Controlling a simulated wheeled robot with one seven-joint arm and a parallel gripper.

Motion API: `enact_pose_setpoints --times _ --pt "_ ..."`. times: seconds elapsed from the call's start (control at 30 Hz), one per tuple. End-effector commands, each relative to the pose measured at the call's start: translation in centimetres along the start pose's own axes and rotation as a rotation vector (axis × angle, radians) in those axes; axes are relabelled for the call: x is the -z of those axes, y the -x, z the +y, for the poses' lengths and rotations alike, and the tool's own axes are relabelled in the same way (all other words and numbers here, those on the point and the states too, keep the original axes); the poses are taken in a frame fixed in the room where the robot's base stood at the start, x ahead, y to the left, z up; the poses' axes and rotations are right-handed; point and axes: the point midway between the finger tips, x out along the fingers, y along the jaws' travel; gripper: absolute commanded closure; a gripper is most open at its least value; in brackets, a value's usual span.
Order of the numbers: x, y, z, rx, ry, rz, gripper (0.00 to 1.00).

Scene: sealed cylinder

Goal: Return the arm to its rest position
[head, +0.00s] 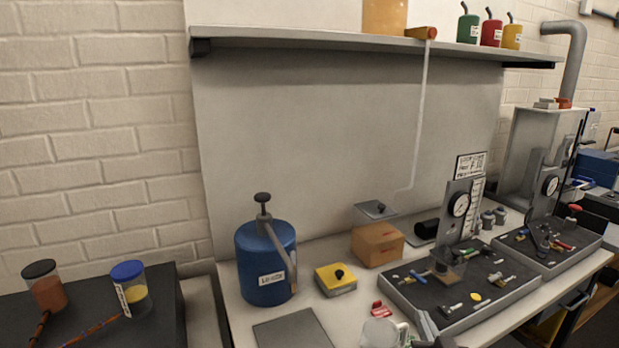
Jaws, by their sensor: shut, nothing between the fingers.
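I cannot make out my gripper or arm in the head view. A blue cylinder (262,262) with a dark knob on top and a white label stands upright on the bench, left of centre. A grey lever or tube runs down its right side. No gripper shows touching it.
A yellow box (335,280) and a brown box (377,244) stand right of the cylinder. Two dark trays (398,293) (592,243) hold small parts and gauges. A pale object (379,334) is cut by the bottom edge. A shelf (330,40) overhangs the bench. Two jars (46,292) (134,292) stand left.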

Motion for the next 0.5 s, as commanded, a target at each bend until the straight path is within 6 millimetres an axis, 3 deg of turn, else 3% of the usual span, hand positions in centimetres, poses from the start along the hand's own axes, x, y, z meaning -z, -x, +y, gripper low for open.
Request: enact_pose_setpoints --times 0.03,0.2,0.5 --pt "-1.1 2.2 -0.1 0.006 0.007 0.014 1.0" --pt "-2.9 9.0 -0.6 0.022 0.036 0.079 1.0" --pt "-4.0 21.5 -0.8 0.031 0.088 0.149 1.0"
